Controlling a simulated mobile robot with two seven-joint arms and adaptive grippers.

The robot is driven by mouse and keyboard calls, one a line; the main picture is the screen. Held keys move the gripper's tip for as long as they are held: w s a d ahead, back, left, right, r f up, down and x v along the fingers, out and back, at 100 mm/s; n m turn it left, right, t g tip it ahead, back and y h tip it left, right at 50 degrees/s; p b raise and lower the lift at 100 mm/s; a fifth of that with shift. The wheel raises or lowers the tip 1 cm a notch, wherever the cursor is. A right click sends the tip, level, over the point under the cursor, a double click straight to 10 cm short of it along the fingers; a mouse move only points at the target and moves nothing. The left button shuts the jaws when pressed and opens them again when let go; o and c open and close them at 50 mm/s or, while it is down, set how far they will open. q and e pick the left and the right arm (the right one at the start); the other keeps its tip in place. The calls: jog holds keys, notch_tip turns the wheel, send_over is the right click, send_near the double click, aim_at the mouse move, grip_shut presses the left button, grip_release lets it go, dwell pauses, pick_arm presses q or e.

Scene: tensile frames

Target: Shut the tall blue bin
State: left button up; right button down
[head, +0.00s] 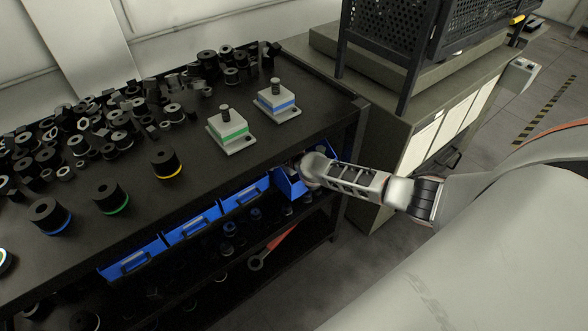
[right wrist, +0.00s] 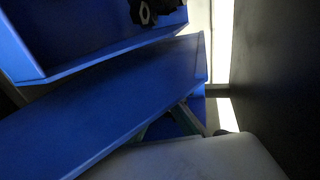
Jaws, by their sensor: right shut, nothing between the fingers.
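A blue bin (head: 288,185) sits at the right end of the row under the black worktop, looks taller than its neighbours and stands out in front of them. In the right wrist view a broad blue panel (right wrist: 110,100) runs diagonally and fills much of the picture. My right gripper (head: 302,168) is at the right side of this bin, close against it; it is shut with nothing held. Its fingertips are largely hidden, so I cannot tell whether they touch the bin. My left gripper is not in view.
Lower blue bins (head: 193,230) line the shelf to the left. The black worktop (head: 205,165) carries weights, rings and two fixtures. A red-handled wrench (head: 272,245) lies on the lower shelf. A grey-green machine base (head: 385,135) stands close on the right.

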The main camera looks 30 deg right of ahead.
jog(key=x, duration=0.2)
jog(key=r+b+x, duration=0.1)
jog(key=x, duration=0.2)
jog(key=b+x, duration=0.1)
jog(key=x, duration=0.1)
jog(key=shift+w+r, duration=0.25)
jog(key=shift+w, duration=0.35)
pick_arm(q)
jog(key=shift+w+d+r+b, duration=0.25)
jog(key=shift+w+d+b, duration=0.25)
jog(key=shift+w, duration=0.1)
pick_arm(e)
jog(key=shift+w+r, duration=0.3)
jog(key=shift+w, duration=0.55)
jog(key=shift+r, duration=0.1)
